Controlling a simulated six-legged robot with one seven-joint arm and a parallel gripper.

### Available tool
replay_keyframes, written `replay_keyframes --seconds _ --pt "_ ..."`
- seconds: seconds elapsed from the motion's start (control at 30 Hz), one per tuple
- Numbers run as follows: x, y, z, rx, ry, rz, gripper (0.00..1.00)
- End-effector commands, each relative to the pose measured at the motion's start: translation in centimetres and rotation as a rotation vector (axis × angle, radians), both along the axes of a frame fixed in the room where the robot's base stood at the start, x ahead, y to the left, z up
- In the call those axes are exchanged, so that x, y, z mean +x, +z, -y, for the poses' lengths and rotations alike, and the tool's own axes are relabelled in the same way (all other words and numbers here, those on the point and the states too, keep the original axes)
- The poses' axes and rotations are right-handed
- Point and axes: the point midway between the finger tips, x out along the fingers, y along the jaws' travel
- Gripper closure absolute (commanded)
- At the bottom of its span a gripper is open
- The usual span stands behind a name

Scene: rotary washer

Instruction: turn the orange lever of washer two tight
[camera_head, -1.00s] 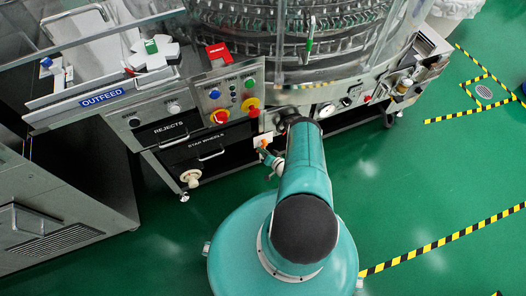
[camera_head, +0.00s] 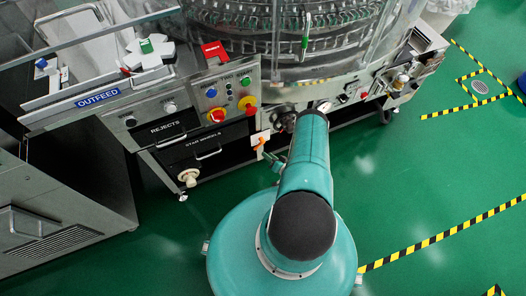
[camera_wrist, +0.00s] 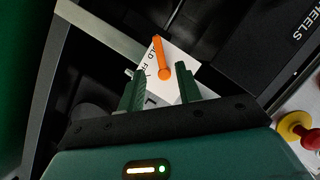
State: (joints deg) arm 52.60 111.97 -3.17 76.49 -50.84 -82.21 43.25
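The orange lever (camera_wrist: 161,56) is mounted on a white label plate (camera_wrist: 182,58) with partly readable print. In the wrist view its round pivot end is low and its arm points up and slightly left. It also shows small in the head view (camera_head: 260,142), beside my arm. My gripper (camera_wrist: 160,70) is open, with its two green fingers apart on either side of the lever's pivot end in the picture. I see no clear contact; the depth between fingertips and lever cannot be told. In the head view my arm hides most of the gripper.
The washer's panel with a red-and-yellow knob (camera_head: 217,115) is left of the lever. The REJECTS (camera_head: 168,127) and STAR WHEELS drawers lie further left. A grey cabinet (camera_head: 60,215) stands at far left. Green floor (camera_head: 420,190) is clear on the right.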

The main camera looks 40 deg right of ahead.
Motion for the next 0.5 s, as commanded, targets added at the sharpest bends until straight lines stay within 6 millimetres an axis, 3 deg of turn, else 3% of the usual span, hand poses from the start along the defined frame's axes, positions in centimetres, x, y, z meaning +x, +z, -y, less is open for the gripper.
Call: replay_keyframes --seconds 0.23,0.5 --pt "-4.9 1.3 0.0 0.000 -0.002 -0.001 0.65" --pt "-6.6 1.8 0.0 0.001 0.000 0.001 0.65"
